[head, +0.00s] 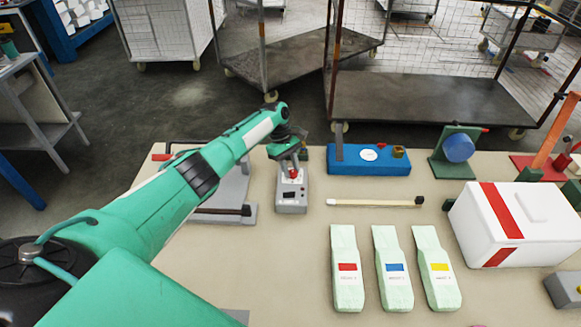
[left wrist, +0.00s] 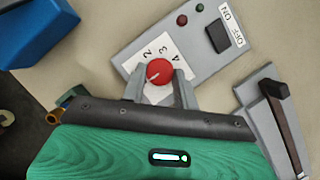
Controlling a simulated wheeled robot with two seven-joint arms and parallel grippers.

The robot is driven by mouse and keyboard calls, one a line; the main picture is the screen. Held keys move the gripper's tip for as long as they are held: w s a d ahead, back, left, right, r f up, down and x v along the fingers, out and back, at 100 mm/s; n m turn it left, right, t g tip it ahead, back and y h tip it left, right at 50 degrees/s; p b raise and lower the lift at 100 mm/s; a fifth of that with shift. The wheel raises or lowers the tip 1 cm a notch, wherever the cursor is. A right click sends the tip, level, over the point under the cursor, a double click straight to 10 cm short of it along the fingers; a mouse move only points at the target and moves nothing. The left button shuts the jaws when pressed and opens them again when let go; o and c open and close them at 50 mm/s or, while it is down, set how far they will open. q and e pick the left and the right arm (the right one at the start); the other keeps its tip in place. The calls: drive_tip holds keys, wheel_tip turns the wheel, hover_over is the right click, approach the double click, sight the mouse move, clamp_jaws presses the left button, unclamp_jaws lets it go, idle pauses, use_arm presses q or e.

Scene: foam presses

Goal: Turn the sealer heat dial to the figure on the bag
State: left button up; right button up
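A grey control box (head: 291,203) stands on the table beyond my left arm. In the left wrist view the box (left wrist: 215,62) carries a red round dial (left wrist: 159,71) on a white scale plate, with figures 2, 3 and 4 showing. Other figures are hidden; the dial's exact setting is unclear. My left gripper (left wrist: 160,76) has its fingers on either side of the dial, with small gaps seeming to show; it also appears in the head view (head: 293,168). Three pale green bags have red (head: 347,267), blue (head: 395,267) and yellow (head: 440,267) labels; their print is unreadable. My right gripper is out of view.
A grey press with a dark-handled bar (head: 225,211) lies left of the box. A blue block (head: 370,168), a stick (head: 375,202), a green stand with a blue disc (head: 458,148) and a white red-striped box (head: 510,228) stand to the right.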

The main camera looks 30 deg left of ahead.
use_arm(q)
drive_tip(key=shift+c, duration=1.2)
